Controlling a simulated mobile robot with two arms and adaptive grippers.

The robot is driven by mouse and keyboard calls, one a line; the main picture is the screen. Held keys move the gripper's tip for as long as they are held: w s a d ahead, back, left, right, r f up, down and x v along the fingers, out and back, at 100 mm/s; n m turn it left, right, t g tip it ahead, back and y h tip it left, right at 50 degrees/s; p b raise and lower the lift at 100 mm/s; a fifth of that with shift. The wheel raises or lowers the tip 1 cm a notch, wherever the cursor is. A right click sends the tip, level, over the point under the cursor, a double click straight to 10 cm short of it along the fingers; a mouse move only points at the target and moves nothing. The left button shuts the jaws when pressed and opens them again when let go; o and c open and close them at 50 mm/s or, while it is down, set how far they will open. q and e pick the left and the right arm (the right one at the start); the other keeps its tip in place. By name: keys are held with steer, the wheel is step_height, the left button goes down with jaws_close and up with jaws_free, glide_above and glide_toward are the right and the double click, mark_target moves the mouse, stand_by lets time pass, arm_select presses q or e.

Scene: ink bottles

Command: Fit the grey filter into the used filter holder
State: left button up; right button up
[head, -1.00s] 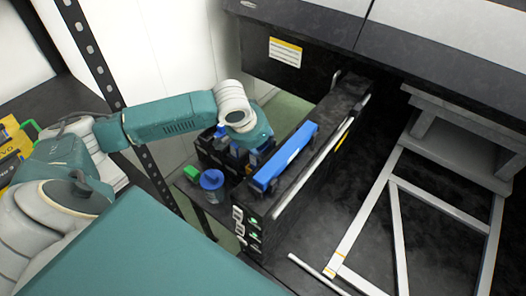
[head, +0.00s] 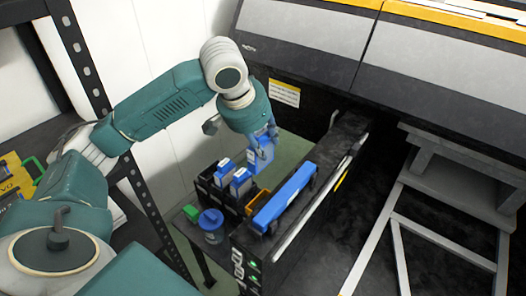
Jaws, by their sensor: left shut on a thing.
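My left gripper (head: 265,133) is shut on a blue box-shaped piece (head: 262,155) with pale label marks, held in the air above the black holder. The black divided holder (head: 207,190) stands below and to the left of it. Two blue pieces with white labels, one left (head: 223,173) and one right (head: 240,182), sit in the holder. An orange-edged compartment (head: 258,197) is at the holder's right side; its inside is hard to see. I cannot pick out a grey filter. My right gripper is not in view.
A jar with a blue lid (head: 211,220) and a green block (head: 191,212) stand left of the black unit, which carries a long blue bar (head: 284,198). A large printer (head: 310,50) is behind. A black perforated post (head: 90,75) stands at left.

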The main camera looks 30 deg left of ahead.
arm_select(q)
steer(key=shift+w+a+r, duration=0.15)
steer(key=shift+a+r, duration=0.05)
steer(key=shift+r, duration=0.05)
steer(key=a+f+p, duration=0.3)
steer(key=a+p, duration=0.1)
steer(key=a, duration=0.3)
steer(key=w+a+f+p, duration=0.1)
steer(key=a+f+p, duration=0.2)
steer(key=a+p, duration=0.3)
steer(key=a+f+p, duration=0.3)
steer(key=a, duration=0.6)
steer(key=f+b, duration=0.6)
steer(key=b, duration=0.1)
steer(key=shift+w+d, duration=0.15)
steer(key=shift+d, duration=0.05)
steer(key=shift+r, duration=0.15)
steer(key=shift+p, duration=0.45)
steer(key=shift+f+p, duration=0.2)
steer(key=shift+p, duration=0.15)
steer(key=shift+f, duration=0.2)
